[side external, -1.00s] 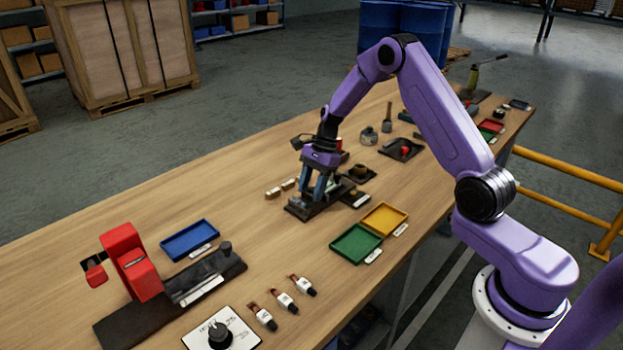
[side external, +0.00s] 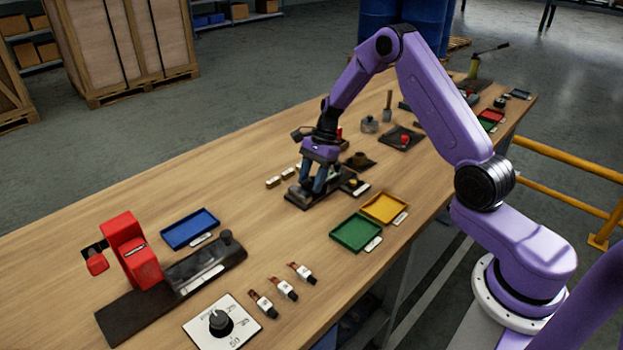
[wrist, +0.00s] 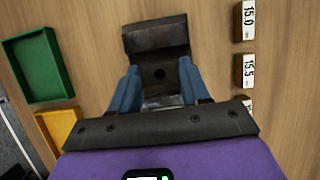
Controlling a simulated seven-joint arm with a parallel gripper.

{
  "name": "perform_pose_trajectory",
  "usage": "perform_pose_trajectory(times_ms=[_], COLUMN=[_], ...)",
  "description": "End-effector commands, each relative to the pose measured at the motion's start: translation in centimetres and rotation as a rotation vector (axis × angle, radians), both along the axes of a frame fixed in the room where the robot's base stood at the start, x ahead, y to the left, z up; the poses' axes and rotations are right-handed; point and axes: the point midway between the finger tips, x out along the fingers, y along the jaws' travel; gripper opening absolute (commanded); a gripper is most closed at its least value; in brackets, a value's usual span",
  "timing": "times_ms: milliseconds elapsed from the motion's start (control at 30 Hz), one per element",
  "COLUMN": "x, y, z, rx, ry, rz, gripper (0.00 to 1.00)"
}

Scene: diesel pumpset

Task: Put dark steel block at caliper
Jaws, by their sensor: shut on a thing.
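My gripper (side external: 316,191) is over a dark fixture on the bench, pointing down. In the wrist view, its two blue fingers (wrist: 158,88) are on either side of a dark steel block (wrist: 160,73) with a round hole in its top, and are shut on it. A raised dark end piece (wrist: 155,37) stands just beyond the block. The dark base plate (side external: 296,198) shows beneath the fingers in the side view. The fingers hide much of the block there, and I cannot tell its gap to the plate. I cannot clearly identify the caliper.
Small blocks marked 15.0 (wrist: 248,20) and 15.5 (wrist: 249,71) lie beside the fixture. Green (side external: 356,233) and yellow (side external: 384,208) trays are in front. A red device (side external: 133,250) and blue tray (side external: 190,229) are at left.

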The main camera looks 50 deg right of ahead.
Motion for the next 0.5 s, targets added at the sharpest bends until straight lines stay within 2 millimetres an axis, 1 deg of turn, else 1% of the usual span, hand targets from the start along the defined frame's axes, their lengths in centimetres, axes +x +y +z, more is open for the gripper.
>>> perform_pose_trajectory(times_ms=[500], x=[0.04], y=[-0.01], z=[-0.49], rx=[0.0], ry=[-0.001], rz=[0.0], gripper=[0.1])
